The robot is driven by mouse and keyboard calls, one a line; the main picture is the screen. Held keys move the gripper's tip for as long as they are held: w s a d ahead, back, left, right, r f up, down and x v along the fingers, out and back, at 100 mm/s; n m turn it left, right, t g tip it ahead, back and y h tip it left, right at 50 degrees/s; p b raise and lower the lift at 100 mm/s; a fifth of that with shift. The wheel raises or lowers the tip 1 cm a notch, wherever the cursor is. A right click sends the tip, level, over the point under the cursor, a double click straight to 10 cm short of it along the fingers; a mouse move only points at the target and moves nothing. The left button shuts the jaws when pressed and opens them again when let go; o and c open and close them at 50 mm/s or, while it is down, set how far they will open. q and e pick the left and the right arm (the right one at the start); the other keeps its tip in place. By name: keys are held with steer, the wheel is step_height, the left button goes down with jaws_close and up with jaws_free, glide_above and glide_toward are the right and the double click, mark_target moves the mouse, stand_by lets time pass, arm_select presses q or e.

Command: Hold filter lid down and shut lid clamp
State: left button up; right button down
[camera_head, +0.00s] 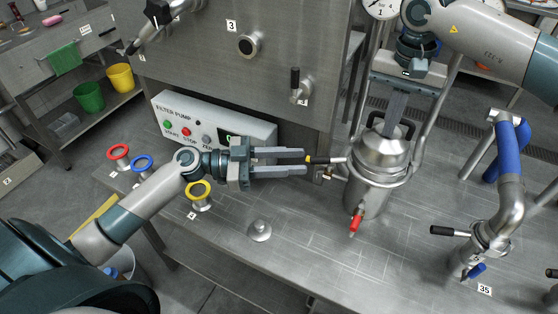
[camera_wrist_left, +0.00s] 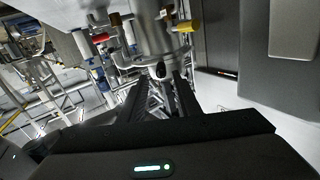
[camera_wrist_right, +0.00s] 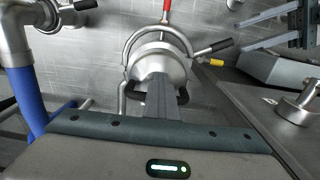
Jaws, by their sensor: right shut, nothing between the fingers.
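The filter housing (camera_head: 368,190) is a steel pot on the bench with a domed filter lid (camera_head: 382,150) seated on top. The lid also shows in the right wrist view (camera_wrist_right: 160,62), with dark loop handles beside the fingers. My right gripper (camera_head: 386,132) is shut and empty, pointing down with its fingertips at the lid top; exact contact is hidden. The lid clamp's black-gripped lever (camera_head: 322,160) sticks out left from the lid rim. My left gripper (camera_head: 306,163) is open, its fingertips at the lever's end. In the left wrist view the black grip (camera_wrist_left: 160,70) shows between the fingers.
A red-handled valve (camera_head: 356,220) projects from the pot's front. A filter pump box (camera_head: 215,125) stands behind my left arm. A small steel fitting (camera_head: 260,230) is on the bench. A pipe with a blue sleeve (camera_head: 508,150) stands at right. The front middle bench is clear.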

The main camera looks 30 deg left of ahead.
arm_select(q)
steer(key=shift+v, duration=1.5)
jaws_close()
step_height(320, 180, down, 3)
steer(key=s+a+m+t+y, duration=0.1)
steer(key=s+m+t+y, duration=0.1)
steer(key=m+y, duration=0.2)
steer(key=s+d+r+m+t, duration=0.1)
steer(key=s+d+r+m, duration=0.1)
steer(key=s+r+m, duration=0.3)
steer(key=shift+s+d+r+m+h, duration=0.4)
steer(key=shift+s+m, duration=0.5)
steer(key=shift+s, duration=0.3)
